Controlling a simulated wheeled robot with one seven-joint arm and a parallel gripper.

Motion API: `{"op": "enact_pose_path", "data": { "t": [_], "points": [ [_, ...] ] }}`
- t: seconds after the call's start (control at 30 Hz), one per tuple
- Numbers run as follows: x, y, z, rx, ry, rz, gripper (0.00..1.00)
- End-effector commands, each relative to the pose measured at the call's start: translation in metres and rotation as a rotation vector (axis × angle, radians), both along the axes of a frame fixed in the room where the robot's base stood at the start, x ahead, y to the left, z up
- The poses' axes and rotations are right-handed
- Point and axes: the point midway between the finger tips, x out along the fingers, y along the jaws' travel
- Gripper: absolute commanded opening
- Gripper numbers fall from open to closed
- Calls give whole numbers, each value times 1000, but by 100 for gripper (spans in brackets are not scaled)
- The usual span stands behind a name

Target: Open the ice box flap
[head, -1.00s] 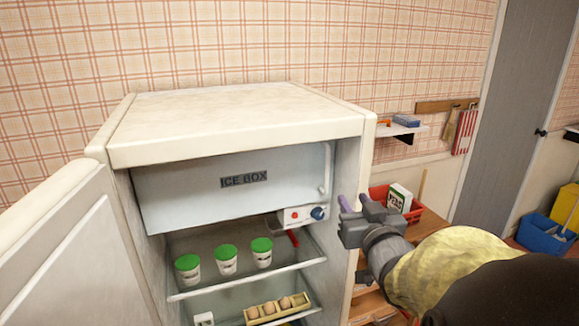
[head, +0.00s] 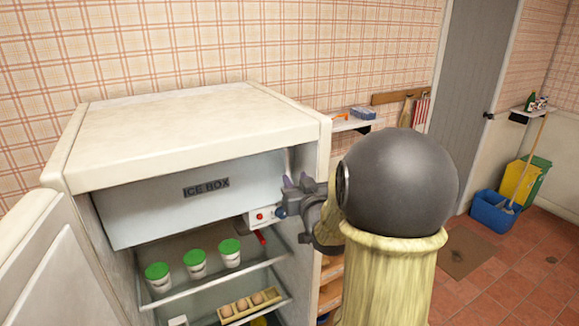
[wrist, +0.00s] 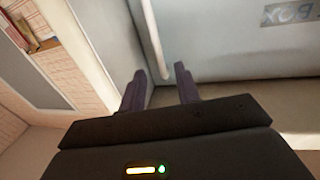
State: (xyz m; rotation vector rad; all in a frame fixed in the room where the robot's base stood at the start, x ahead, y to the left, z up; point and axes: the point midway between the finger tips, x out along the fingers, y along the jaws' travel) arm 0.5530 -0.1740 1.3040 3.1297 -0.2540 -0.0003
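The ice box flap (head: 150,207) is a pale panel labelled "ICE BOX" at the top inside the open fridge. It is closed. In the wrist view the flap (wrist: 230,50) fills the upper right, with a pale vertical handle bar (wrist: 154,45) at its edge. My gripper (head: 296,183) is at the right end of the flap, in front of the handle. In the wrist view my gripper (wrist: 160,88) has its two dark fingers apart with nothing held, and the bar's end sits just beyond the gap between them.
A control box (head: 262,217) with a red light and a dial is just below the flap's right end. Several green-lidded tubs (head: 195,264) stand on the shelf below, with an egg tray (head: 249,305) lower down. The open fridge door (head: 40,265) is at left.

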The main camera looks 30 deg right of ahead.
Motion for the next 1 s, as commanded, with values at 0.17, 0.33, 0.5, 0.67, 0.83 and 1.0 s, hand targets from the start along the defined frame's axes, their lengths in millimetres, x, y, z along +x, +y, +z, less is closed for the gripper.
{"op": "enact_pose_path", "data": {
  "t": [0.17, 0.33, 0.5, 0.67, 0.83, 1.0],
  "points": [
    [28, -5, 2, 1, 3, -1, 33],
    [49, -9, 1, 0, 2, -1, 33],
    [57, -10, 0, 0, 1, -1, 33],
    [58, -9, 0, 0, 0, 0, 33],
    [58, -9, 0, 0, 0, 0, 15],
    [57, -9, 0, 0, 0, 0, 0]
  ]
}}
